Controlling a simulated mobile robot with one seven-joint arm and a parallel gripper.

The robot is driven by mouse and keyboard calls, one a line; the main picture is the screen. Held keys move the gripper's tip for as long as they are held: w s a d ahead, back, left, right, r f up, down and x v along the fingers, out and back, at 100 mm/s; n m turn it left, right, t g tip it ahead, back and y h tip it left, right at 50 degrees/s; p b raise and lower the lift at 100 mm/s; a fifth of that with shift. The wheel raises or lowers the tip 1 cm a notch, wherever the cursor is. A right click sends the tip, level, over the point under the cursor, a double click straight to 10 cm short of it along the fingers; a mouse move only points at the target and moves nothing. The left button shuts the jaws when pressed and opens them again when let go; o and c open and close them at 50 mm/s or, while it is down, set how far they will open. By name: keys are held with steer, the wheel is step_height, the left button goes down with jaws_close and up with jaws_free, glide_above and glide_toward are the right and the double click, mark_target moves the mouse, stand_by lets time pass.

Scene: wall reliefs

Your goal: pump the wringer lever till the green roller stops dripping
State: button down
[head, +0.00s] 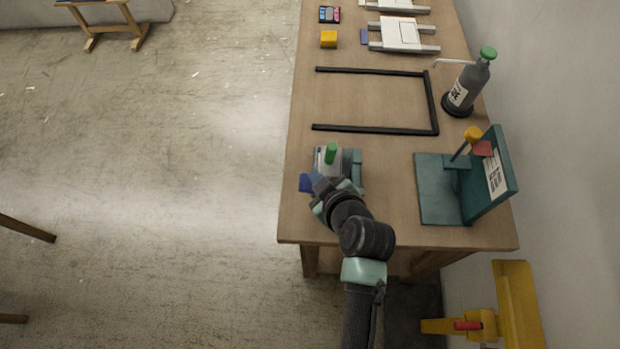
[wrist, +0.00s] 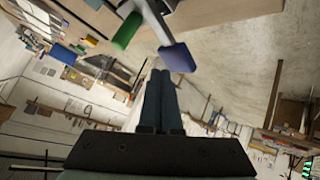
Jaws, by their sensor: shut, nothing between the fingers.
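The wringer (head: 352,170) is a small grey and teal device near the table's left edge, partly hidden by my arm in the head view. Its green roller (head: 330,153) stands out on top and also shows at the top of the wrist view (wrist: 126,31). The lever's blue grip (head: 305,183) sticks out past the table edge; in the wrist view the blue grip (wrist: 177,57) is just beyond and right of my fingertips. My gripper (wrist: 160,73) is shut and empty, its fingers together. Whether it touches the grip is unclear. No drips can be made out.
A teal stand with an orange knob (head: 473,134) and a grey bottle with a green cap (head: 468,84) are to the right.

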mark_target(312, 193)
stand_by(0.7)
steer(key=shift+a+f+b, duration=0.15)
steer(key=shift+f+b, duration=0.25)
steer(key=shift+f, duration=0.05)
steer(key=shift+a+f+b, duration=0.2)
steer(key=shift+f+b, duration=0.45)
steer(key=shift+f, duration=0.15)
steer(key=shift+a+f+b, duration=0.25)
steer(key=shift+f+b, duration=0.45)
steer(key=shift+f, duration=0.1)
steer(key=shift+a+f+b, duration=0.2)
steer(key=shift+f+b, duration=0.45)
steer(key=shift+f, duration=0.15)
stand_by(1.9)
stand_by(0.5)
steer(key=shift+d+r+p, duration=0.25)
steer(key=shift+r+p, duration=0.45)
steer(key=shift+r, duration=0.25)
steer(key=shift+d+r+p, duration=0.3)
steer(key=shift+r+p, duration=0.4)
steer(key=shift+r, duration=0.25)
steer(key=shift+d+r+p, duration=0.25)
steer(key=shift+r+p, duration=0.45)
steer(key=shift+r, duration=0.25)
steer(key=shift+r, duration=0.1)
